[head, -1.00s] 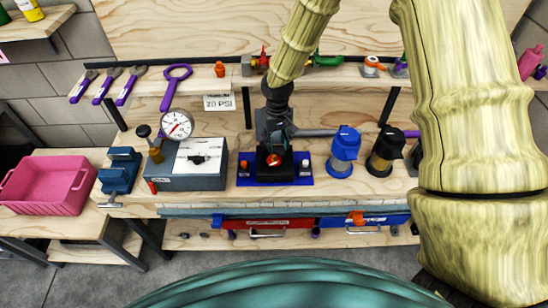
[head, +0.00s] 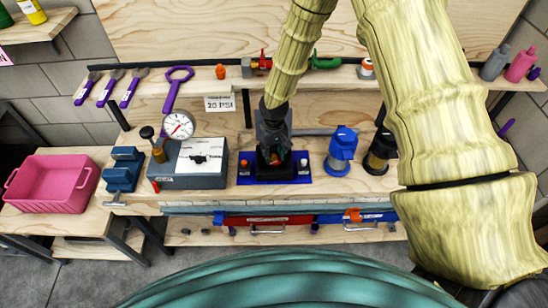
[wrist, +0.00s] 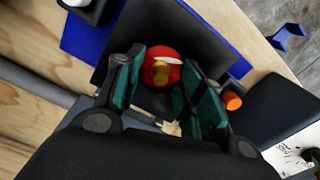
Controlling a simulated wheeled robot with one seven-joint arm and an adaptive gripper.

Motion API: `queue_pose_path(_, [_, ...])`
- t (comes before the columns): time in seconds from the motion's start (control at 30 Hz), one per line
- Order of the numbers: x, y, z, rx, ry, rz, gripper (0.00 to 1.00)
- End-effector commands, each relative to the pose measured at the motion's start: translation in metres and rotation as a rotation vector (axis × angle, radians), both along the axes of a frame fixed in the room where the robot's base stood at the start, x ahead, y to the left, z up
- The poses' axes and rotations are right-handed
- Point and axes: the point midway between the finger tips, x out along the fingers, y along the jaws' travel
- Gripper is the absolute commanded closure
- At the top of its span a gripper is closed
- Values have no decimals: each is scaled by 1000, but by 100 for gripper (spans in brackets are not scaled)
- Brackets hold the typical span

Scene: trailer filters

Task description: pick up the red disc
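The red disc (wrist: 169,53) sits on a black fixture (wrist: 205,48) in the wrist view, with a yellowish centre and a pale highlight on it. My gripper (wrist: 163,88) is open, with one green-padded finger on each side of the disc's near part. I cannot tell whether a pad touches it. In the head view my gripper (head: 275,152) points down over the fixture on the blue mat (head: 246,180) and hides most of the disc.
A grey box with a white top (head: 200,158) and a gauge (head: 178,126) stand left of the mat. A blue canister (head: 342,150) and a black one (head: 380,153) stand to the right. A pink bin (head: 52,183) is far left. A shelf runs behind.

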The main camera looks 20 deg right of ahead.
Motion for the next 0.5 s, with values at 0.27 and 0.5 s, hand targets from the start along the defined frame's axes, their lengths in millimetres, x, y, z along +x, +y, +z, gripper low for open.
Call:
queue_pose_path(0.27, [0, 0, 0, 0, 0, 0, 74])
queue_pose_path(0.5, [0, 0, 0, 0, 0, 0, 100])
